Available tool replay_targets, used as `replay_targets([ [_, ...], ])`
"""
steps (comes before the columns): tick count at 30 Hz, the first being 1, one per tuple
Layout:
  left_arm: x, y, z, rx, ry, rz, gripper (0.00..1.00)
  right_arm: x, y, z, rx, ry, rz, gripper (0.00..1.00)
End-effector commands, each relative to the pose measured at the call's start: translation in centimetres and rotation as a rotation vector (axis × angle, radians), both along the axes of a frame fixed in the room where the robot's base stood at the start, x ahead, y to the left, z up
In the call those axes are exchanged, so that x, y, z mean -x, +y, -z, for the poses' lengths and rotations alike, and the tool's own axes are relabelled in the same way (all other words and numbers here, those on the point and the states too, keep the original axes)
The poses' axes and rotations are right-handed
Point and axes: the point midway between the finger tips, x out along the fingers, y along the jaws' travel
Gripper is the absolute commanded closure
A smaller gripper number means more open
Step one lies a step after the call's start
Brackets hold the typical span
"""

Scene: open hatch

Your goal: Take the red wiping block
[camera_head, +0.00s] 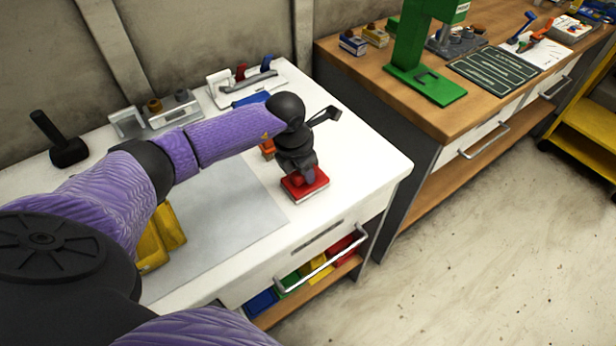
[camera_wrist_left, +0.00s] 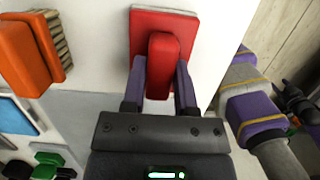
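The red wiping block (camera_head: 304,184) rests on the white worktop near its right front corner. It is a flat red plate with an upright red handle. In the left wrist view the block (camera_wrist_left: 164,60) is straight ahead. My left gripper (camera_head: 301,174) reaches down onto it from above. Its two purple fingers (camera_wrist_left: 160,82) stand one on each side of the handle, with no clear gap visible on either side. The block's underside is hidden.
An orange brush (camera_wrist_left: 30,52) lies left of the block in the wrist view. The worktop also holds a grey sheet (camera_head: 225,215), a yellow object (camera_head: 160,240), a black mallet (camera_head: 66,148) and a white tool holder (camera_head: 245,84). A drawer handle (camera_head: 322,262) juts out in front.

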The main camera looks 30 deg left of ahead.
Motion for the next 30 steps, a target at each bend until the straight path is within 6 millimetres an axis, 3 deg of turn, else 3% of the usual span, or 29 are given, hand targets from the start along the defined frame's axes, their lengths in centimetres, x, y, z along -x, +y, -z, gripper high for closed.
replay_targets([
  [1, 0.0, 0.0, 0.0, 0.0, 0.0, 0.0, 0.76, 0.0, 0.0, 0.0, 0.0, 0.0, 0.0, 0.44],
  [4, 0.0, 0.0, 0.0, 0.0, 0.0, 0.0, 0.97, 0.0, 0.0, 0.0, 0.001, 0.001, 0.001, 0.44],
  [5, 0.0, 0.0, 0.0, 0.0, 0.0, 0.0, 1.0, 0.0, 0.0, 0.0, 0.001, 0.001, 0.001, 0.44],
  [30, 0.0, 0.0, -1.6, 0.0, -0.001, 0.0, 1.0, -0.1, -0.1, -1.3, 0.001, -0.002, 0.002, 0.44],
])
